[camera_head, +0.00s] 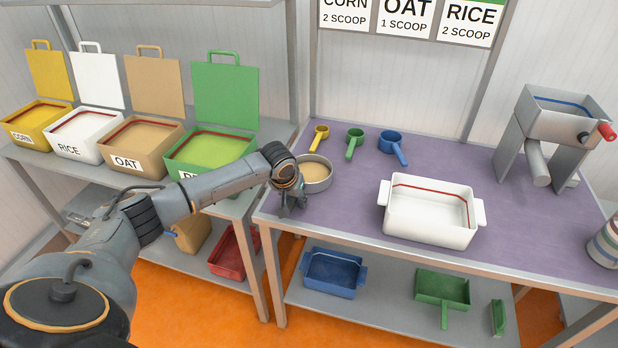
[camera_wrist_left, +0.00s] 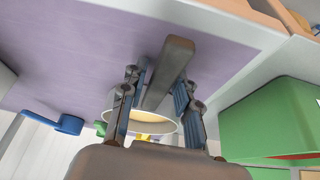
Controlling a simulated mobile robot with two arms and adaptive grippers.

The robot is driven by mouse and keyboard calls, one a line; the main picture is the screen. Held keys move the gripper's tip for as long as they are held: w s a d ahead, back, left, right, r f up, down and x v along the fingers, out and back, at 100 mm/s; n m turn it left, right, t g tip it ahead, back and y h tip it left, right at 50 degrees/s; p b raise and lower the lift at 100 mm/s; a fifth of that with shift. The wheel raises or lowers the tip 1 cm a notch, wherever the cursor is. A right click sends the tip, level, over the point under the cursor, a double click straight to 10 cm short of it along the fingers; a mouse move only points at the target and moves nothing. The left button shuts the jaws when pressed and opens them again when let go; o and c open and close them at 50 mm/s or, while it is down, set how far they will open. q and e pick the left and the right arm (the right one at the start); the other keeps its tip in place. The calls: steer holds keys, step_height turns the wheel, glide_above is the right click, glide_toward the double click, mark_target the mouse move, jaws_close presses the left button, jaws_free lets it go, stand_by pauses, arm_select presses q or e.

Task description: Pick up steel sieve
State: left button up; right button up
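The steel sieve (camera_head: 318,174) is a round grey pan with a tan inside, near the left end of the purple table top. My left gripper (camera_head: 290,198) is low over the table at the sieve's near left side and partly hides it. In the left wrist view the sieve's rim (camera_wrist_left: 145,121) shows beyond the fingers. Its straight grey-brown handle (camera_wrist_left: 169,70) lies between the two fingers of my left gripper (camera_wrist_left: 160,98). The fingers stand apart with visible gaps beside the handle, so they look open. My right gripper is not in view.
Yellow (camera_head: 319,137), green (camera_head: 354,144) and blue (camera_head: 393,149) scoops lie behind the sieve. A white tray (camera_head: 430,232) stands to the right, and a hopper machine (camera_head: 560,115) at the far right. Lidded grain bins (camera_head: 142,147) line the left table. Purple table (camera_head: 345,220) is clear between sieve and tray.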

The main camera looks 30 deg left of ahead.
arm_select(q)
jaws_close()
steer(key=shift+r, duration=0.2)
